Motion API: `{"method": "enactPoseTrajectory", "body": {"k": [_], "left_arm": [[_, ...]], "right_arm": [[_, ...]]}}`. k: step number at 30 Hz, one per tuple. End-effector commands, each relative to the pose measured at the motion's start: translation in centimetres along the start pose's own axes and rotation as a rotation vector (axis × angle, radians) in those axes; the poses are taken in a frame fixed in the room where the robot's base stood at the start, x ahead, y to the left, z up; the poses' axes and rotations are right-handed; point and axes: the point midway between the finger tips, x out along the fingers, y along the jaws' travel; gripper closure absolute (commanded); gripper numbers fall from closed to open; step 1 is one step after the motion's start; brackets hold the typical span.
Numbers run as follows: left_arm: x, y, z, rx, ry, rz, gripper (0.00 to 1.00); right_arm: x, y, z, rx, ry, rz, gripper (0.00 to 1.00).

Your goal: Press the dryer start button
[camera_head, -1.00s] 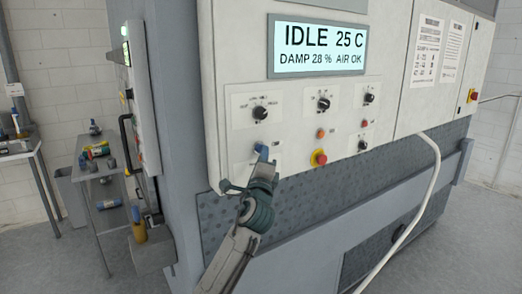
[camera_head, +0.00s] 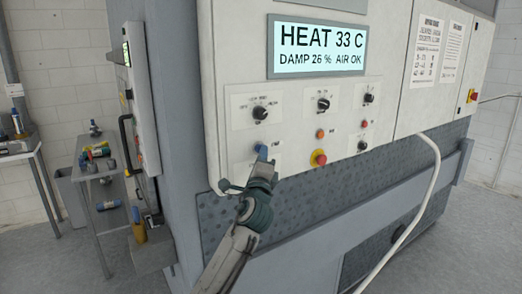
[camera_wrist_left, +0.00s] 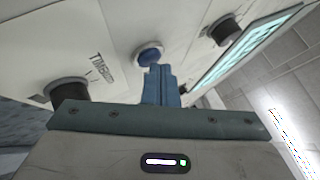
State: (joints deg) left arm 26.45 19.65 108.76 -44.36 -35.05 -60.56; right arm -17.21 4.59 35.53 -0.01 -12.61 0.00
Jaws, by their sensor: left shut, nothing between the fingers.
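The dryer's pale control panel (camera_head: 284,172) fills the middle of the head view. Its display (camera_head: 318,48) reads HEAT 33 C, DAMP 26 %, AIR OK. My left gripper (camera_head: 262,153) is shut and empty at the lower left of the panel. Its blue fingers (camera_wrist_left: 158,82) point at the button and overlap its near edge; I cannot tell whether they touch it. My right gripper is not in view.
A white hose (camera_head: 432,190) hangs at the right. A side table (camera_head: 103,190) with several items stands at the left.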

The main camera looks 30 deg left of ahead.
Motion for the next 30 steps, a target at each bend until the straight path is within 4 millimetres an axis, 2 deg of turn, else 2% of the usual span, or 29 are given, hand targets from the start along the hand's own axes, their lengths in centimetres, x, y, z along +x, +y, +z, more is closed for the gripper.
{"method": "enactPoseTrajectory", "body": {"k": [9,20,30], "left_arm": [[-1.1,-0.8,-0.8,-0.001,0.000,0.001,1.00],[-1.3,-0.9,-0.9,-0.002,0.001,0.001,1.00],[-3.6,-2.7,-2.6,-0.003,0.001,0.002,1.00]], "right_arm": [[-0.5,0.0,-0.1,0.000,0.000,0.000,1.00],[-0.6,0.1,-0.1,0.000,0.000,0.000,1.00],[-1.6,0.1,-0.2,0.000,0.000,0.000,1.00]]}}
